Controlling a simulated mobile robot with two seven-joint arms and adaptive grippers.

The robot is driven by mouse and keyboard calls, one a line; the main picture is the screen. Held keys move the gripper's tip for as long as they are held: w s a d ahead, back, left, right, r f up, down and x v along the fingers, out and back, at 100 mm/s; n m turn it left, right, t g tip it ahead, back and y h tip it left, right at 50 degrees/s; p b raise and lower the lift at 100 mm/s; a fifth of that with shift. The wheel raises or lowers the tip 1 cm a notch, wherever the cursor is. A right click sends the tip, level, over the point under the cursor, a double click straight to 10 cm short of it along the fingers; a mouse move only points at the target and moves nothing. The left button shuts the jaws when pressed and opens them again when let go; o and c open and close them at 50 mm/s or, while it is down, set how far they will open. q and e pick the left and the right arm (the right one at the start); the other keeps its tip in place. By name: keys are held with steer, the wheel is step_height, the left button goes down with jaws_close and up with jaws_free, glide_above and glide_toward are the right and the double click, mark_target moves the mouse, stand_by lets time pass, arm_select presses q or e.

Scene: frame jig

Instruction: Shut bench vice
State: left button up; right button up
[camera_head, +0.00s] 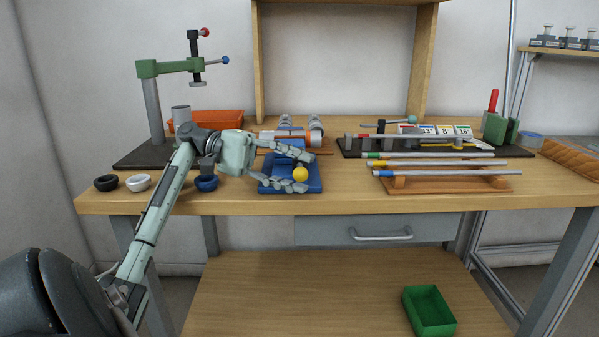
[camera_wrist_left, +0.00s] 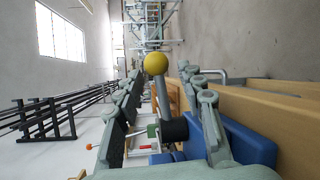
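The blue bench vice (camera_head: 312,183) sits near the front edge of the workbench, left of centre, and its blue body also shows in the left wrist view (camera_wrist_left: 245,146). A grey lever (camera_wrist_left: 162,97) with a yellow ball (camera_wrist_left: 155,63) at its end rises from a black hub (camera_wrist_left: 175,130). The ball also shows in the head view (camera_head: 300,174). My left gripper (camera_head: 309,171) is open over the vice, with one finger on either side of the lever and ball. In the wrist view both fingers look apart from the lever. The fingers hide part of the vice. My right gripper is out of view.
Black, white and blue rings (camera_head: 138,183) lie at the bench's left front. A green clamp stand (camera_head: 154,110) rises behind my left arm. Rods lie on a wooden rack (camera_head: 445,183) to the right. A green bin (camera_head: 429,311) stands on the lower shelf.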

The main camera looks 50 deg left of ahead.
arm_select(q)
steer(key=v, duration=1)
steer(key=shift+s+a, duration=0.15)
steer(key=shift+a, duration=0.05)
steer(key=shift+s+a, duration=0.1)
steer(key=shift+a, duration=0.1)
